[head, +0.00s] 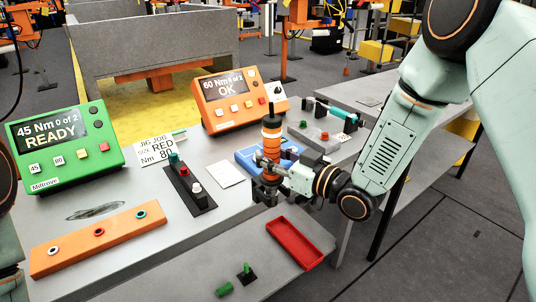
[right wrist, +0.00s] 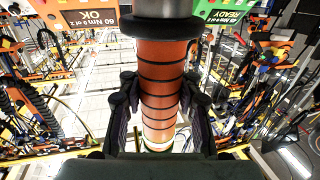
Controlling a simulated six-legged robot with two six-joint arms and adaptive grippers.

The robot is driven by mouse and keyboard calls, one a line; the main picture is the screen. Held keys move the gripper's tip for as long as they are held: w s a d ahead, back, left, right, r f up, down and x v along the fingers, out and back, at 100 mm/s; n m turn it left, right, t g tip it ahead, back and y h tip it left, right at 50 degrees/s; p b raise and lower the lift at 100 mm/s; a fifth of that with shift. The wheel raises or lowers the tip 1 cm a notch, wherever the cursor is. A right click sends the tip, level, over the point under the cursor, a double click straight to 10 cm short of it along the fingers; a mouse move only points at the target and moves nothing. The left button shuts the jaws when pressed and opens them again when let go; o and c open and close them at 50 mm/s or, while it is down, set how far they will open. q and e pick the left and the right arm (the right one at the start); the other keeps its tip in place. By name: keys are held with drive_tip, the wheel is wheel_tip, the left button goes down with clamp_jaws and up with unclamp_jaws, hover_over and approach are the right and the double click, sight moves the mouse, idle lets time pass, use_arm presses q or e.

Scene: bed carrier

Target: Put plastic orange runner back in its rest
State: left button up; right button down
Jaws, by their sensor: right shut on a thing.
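The plastic orange runner (head: 271,136), an upright orange cylinder with black bands, is in my right gripper (head: 268,168). In the right wrist view the runner (right wrist: 162,85) stands between the two dark fingers (right wrist: 155,108). A blue holder (head: 248,154) is just behind the runner and partly hidden by it. I cannot tell which is the orange runner's rest. My left gripper is out of view.
An orange controller (head: 229,115) reads 60 Nm, OK; a green one (head: 62,170) reads 45 Nm, READY. A red tray (head: 293,243) lies at the bench front. A dark socket strip (head: 190,188), an orange bar (head: 98,240) and a job card (head: 161,149) lie left.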

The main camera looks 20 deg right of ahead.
drive_tip(key=shift+f+b, duration=0.75)
drive_tip(key=shift+f, duration=0.15)
drive_tip(key=c, duration=0.9)
unclamp_jaws()
drive_tip(key=shift+o, duration=0.3)
drive_tip(key=shift+f, duration=0.1)
drive_tip(key=shift+s+f, duration=0.1)
drive_tip(key=shift+f, duration=0.05)
drive_tip(key=v, duration=1.1)
drive_tip(key=shift+s+d, duration=0.3)
